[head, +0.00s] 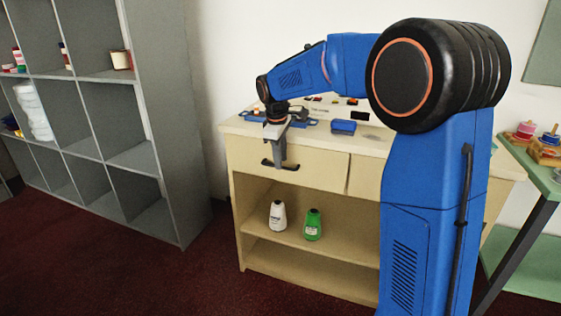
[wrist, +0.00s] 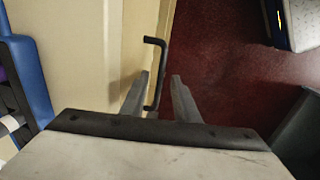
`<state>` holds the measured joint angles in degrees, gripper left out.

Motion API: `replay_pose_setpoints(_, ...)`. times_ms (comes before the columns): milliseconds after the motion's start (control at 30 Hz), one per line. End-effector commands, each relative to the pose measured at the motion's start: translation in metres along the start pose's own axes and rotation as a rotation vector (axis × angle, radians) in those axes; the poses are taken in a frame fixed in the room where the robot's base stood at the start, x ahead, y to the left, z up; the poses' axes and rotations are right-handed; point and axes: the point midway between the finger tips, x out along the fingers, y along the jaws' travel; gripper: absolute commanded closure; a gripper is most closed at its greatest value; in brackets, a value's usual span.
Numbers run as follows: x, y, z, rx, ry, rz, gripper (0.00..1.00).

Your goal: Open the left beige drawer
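The left beige drawer (head: 307,164) is in the upper left of the beige counter and looks shut, its front level with the cabinet face. Its dark bar handle (head: 266,163) shows near my gripper (head: 279,164) in the head view. In the wrist view the handle (wrist: 155,72) stands out from the drawer front (wrist: 122,60). My gripper (wrist: 161,85) is open, pointing down, with one finger on each side of the handle's near end. Nothing is held. I cannot tell whether either finger touches the handle.
A white bottle (head: 278,215) and a green bottle (head: 312,224) stand on the open shelf below. A grey shelf unit (head: 150,130) stands left, with red floor between. A green table (head: 540,170) stands right.

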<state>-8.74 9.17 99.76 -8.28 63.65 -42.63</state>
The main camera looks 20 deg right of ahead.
Motion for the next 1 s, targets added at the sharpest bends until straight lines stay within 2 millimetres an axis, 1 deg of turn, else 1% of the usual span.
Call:
replay_pose_setpoints(33,0.005,0.0,0.0,0.0,-0.001,-0.001,0.72)
replay_pose_setpoints(167,0.012,0.0,0.0,0.0,0.0,0.0,0.72)
replay_pose_setpoints(467,0.014,0.0,0.0,0.0,0.001,0.001,0.72)
replay_pose_setpoints(500,0.014,0.0,0.0,0.0,0.001,0.001,0.77)
replay_pose_setpoints(567,0.014,0.0,0.0,0.0,0.001,0.0,0.91)
replay_pose_setpoints(600,0.014,0.0,0.0,0.0,0.001,0.001,1.0)
replay_pose_setpoints(867,0.013,-0.002,0.0,0.0,0.001,0.001,1.0)
replay_pose_setpoints(1000,0.012,-0.011,0.0,-0.002,0.0,0.0,1.0)
